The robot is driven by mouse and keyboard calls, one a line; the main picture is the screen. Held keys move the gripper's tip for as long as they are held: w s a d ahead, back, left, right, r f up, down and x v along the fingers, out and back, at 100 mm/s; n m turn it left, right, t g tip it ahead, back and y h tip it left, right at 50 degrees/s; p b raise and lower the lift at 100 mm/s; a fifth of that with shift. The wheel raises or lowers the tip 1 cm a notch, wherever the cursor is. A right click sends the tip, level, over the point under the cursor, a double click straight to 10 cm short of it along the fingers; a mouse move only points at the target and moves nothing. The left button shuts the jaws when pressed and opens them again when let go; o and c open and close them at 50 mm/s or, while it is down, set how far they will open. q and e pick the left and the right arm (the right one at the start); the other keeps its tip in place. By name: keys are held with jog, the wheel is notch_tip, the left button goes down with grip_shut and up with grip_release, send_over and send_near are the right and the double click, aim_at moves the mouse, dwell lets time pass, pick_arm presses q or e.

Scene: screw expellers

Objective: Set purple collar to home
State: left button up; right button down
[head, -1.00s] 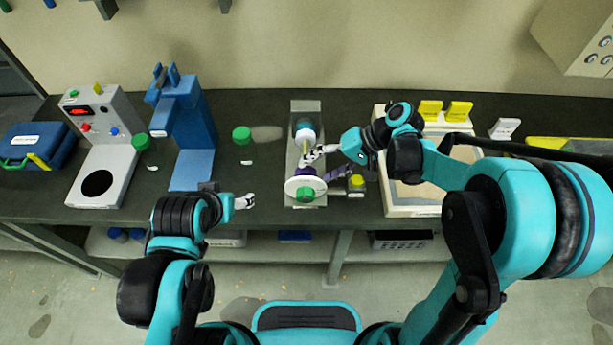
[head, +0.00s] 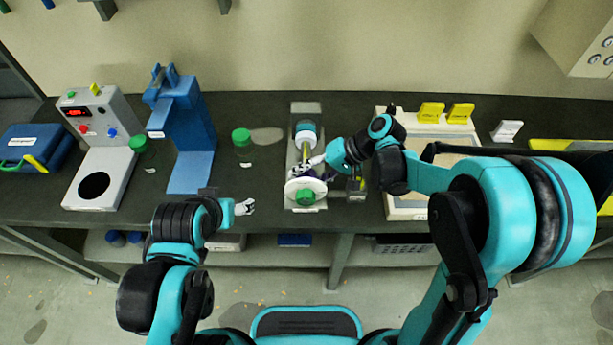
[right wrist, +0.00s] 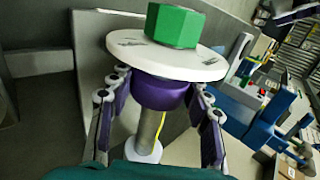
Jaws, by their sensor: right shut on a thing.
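The purple collar (right wrist: 162,93) sits directly under a white disc (right wrist: 165,55) topped by a green hex nut (right wrist: 174,25) in the right wrist view. My right gripper (right wrist: 158,100) has its fingers on both sides of the collar and is shut on it. In the head view my right gripper (head: 310,164) is at the screw expeller, just behind its white disc (head: 304,189) and green nut (head: 305,197); the collar is mostly hidden there. My left gripper (head: 246,207) hovers at the table's front edge, left of the expeller, apart from it; its opening is too small to judge.
A blue press (head: 187,130) and a grey machine with a display (head: 97,125) stand at the left. A green-capped item (head: 241,137) is left of the expeller. A cream tray (head: 408,209) lies right, under my right arm. Table around my left gripper is clear.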

aim_at(310, 154)
jog(key=w, duration=0.7)
jog(key=c, duration=0.7)
grip_release()
jog(key=shift+d, duration=0.1)
jog(key=v, duration=1.2)
